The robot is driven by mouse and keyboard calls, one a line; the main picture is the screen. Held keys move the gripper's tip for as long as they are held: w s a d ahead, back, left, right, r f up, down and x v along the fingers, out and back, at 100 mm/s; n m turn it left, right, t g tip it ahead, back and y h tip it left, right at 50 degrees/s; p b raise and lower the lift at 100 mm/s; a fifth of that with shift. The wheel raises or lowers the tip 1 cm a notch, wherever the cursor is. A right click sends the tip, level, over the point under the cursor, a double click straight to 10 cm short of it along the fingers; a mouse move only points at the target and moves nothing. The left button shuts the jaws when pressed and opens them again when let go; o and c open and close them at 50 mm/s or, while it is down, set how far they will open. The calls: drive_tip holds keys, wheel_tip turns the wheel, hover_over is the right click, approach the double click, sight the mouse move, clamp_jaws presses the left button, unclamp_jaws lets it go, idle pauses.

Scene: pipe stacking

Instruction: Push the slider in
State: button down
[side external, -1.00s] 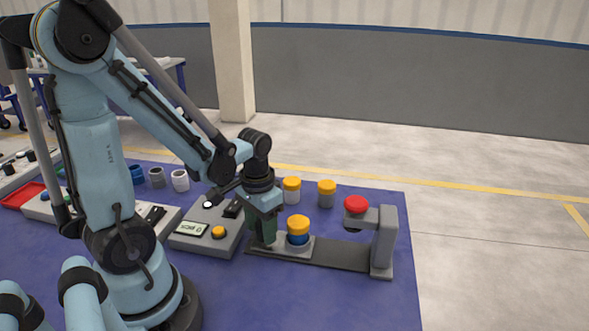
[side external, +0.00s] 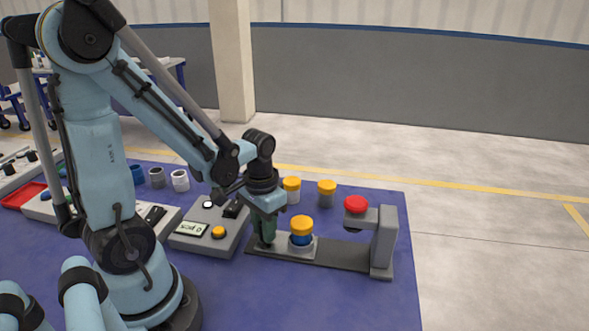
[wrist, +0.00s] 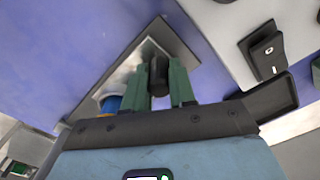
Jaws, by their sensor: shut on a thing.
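The slider (side external: 301,251) is a grey carriage on a dark flat rail (side external: 345,256). It carries an upright stack of a blue pipe (side external: 301,239) with a yellow cap (side external: 301,225). My gripper (side external: 266,235) is at the slider's left end, its green fingers pointing down. In the wrist view my gripper (wrist: 160,85) is shut on the slider's dark round handle (wrist: 159,72). The blue pipe (wrist: 111,103) shows partly beside the left finger. A grey press post (side external: 386,240) with a red button (side external: 356,204) stands at the rail's right end, apart from the stack.
Two yellow-capped pipes (side external: 291,190) (side external: 327,193) stand behind the rail. A grey control box (side external: 208,232) with a small display and a yellow button sits left of my gripper. The rail between slider and post is clear.

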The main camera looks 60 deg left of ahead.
sight(296, 221)
drive_tip(key=w+d, duration=0.5)
drive_tip(key=c, duration=0.9)
unclamp_jaws()
drive_tip(key=shift+r, duration=6.05)
